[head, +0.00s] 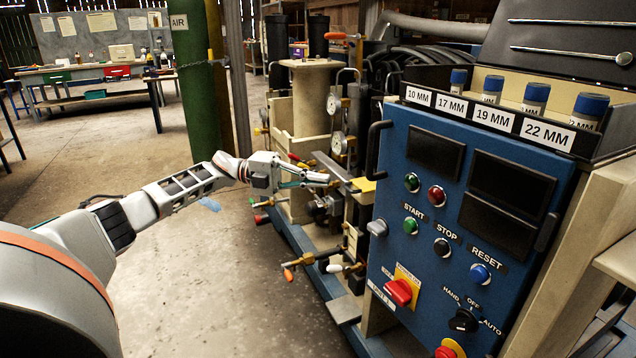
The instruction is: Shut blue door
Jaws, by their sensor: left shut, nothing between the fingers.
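The blue door (400,255) is the front of the control cabinet at the right. My left gripper (322,181) is shut and empty, left of the door and apart from the handle, in front of the compressor's pipework. My right gripper is out of view.
Several blue-capped sockets (535,97) stand in a labelled rack above the door. Valves and gauges (339,142) crowd the compressor left of the door. A green AIR post (193,80) stands behind my left arm. The concrete floor (235,290) at lower left is clear.

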